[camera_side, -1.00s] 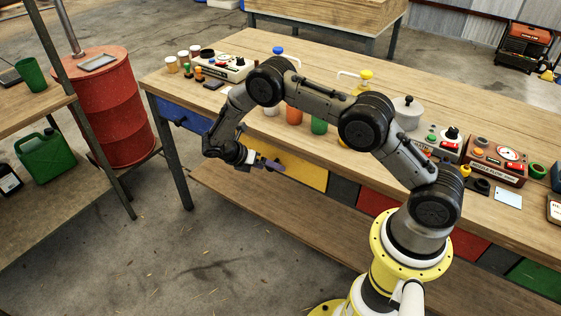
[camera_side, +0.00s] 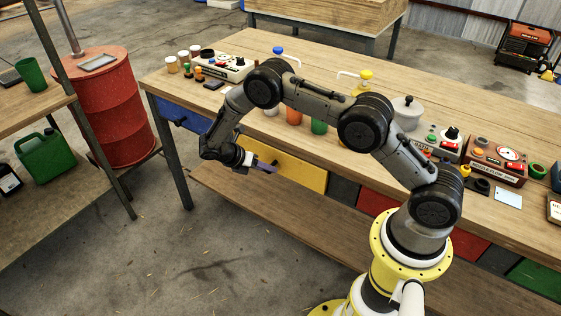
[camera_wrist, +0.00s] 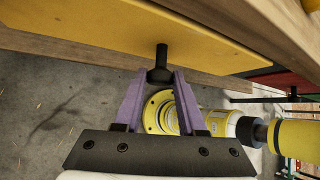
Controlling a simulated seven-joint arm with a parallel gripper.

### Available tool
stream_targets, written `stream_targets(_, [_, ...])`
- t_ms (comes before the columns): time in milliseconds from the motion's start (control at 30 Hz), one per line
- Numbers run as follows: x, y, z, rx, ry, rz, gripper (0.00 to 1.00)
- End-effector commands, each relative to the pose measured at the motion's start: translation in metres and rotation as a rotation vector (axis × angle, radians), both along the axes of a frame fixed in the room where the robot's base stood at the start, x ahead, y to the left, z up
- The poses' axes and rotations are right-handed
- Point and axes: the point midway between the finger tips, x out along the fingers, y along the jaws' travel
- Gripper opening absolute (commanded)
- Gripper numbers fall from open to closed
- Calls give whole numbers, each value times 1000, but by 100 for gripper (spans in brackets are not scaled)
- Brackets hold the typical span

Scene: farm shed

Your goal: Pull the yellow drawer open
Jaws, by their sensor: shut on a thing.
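The yellow drawer (camera_side: 300,172) sits under the bench top, left of the middle in the side view. Its front looks about flush with the bench; I see no clear gap. Its yellow front (camera_wrist: 100,45) also spans the top of the wrist view. A dark knob (camera_wrist: 161,58) sticks out from it. My gripper (camera_side: 272,165) is at this front. In the wrist view its purple fingers (camera_wrist: 159,78) stand on either side of the knob's wide end and are shut on it. The finger contact is small and partly hidden in the side view.
A blue drawer (camera_side: 180,115) is to the left and a red drawer (camera_side: 374,200) to the right. A lower shelf (camera_side: 300,238) runs beneath. Bottles and devices stand on the bench top (camera_side: 240,100). The concrete floor (camera_side: 150,265) before the drawer is clear.

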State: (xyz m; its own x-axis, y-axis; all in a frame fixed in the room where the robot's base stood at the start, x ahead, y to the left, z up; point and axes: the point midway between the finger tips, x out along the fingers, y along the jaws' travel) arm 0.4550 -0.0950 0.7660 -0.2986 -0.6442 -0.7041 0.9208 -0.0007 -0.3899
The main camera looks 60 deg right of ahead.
Motion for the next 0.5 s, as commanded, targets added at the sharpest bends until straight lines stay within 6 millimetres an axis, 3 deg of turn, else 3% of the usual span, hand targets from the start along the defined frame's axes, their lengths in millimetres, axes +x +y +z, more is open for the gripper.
stream_targets(500, [0, 34, 0, 0, -1, 2, 4])
